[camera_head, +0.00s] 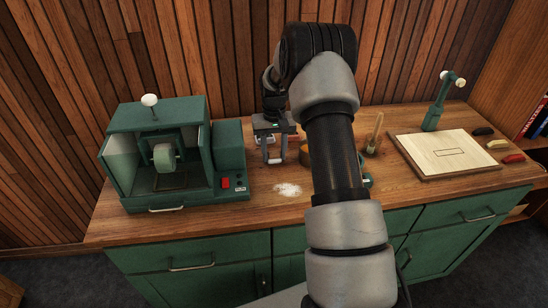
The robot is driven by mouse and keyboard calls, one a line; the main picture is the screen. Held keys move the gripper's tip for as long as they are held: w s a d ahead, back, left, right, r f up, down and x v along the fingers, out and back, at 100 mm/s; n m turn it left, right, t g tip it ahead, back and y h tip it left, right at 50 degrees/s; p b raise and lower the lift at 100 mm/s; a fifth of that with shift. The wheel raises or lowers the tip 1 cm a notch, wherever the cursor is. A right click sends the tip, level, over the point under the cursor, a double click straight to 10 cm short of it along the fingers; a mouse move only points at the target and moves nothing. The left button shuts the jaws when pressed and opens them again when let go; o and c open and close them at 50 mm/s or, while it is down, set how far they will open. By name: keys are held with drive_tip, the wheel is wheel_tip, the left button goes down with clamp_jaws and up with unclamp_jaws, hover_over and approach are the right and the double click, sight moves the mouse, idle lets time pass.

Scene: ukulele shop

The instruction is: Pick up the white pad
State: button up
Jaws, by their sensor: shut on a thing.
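My gripper (273,156) points down over the back middle of the wooden bench, left of my forearm. It is shut on a small pale piece between its fingertips, which I take to be the white pad (274,160). The pad is tiny here and mostly hidden by the fingers. I cannot tell whether it touches the bench top.
A white powdery patch (288,189) lies in front of my gripper. A pale board (444,152), a green stand (434,115) and small coloured pieces sit at right. My arm hides the bench middle.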

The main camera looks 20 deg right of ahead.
sight(274, 152)
drive_tip(key=shift+r, duration=5.05)
